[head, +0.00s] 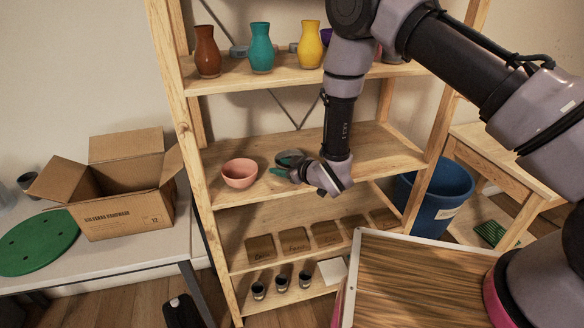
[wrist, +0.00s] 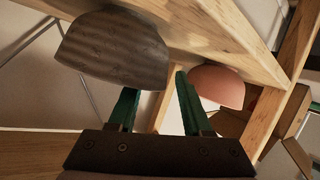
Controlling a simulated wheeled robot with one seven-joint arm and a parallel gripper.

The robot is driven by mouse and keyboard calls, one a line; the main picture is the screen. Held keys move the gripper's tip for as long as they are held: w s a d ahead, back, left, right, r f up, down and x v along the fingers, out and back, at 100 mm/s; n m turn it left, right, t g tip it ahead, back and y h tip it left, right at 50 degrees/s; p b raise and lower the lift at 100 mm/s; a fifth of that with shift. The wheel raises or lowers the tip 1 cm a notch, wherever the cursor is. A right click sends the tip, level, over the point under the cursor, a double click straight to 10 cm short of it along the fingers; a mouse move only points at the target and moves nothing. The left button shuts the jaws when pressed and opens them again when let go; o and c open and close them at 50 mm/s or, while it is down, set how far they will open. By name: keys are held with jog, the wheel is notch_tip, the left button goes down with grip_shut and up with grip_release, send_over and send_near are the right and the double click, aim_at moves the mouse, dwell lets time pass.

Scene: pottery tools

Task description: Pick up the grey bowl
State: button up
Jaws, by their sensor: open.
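The grey bowl (wrist: 113,46) fills the upper left of the wrist view, its ribbed side showing. In the head view the grey bowl (head: 290,157) is on the middle shelf (head: 375,150), partly hidden by my gripper (head: 283,173). In the wrist view my gripper (wrist: 156,82) is open, with two green fingers and nothing between them. The left finger's tip overlaps the bowl's lower edge in the picture; whether it touches cannot be told. The right finger is to the bowl's right, apart from it.
A pink bowl (head: 239,174) stands left of the grey bowl on the same shelf; it also shows beside the right finger in the wrist view (wrist: 217,86). Vases (head: 261,48) stand on the shelf above. A wooden upright (head: 183,120) bounds the shelf at left.

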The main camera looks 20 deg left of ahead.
grip_shut()
dwell(1.3)
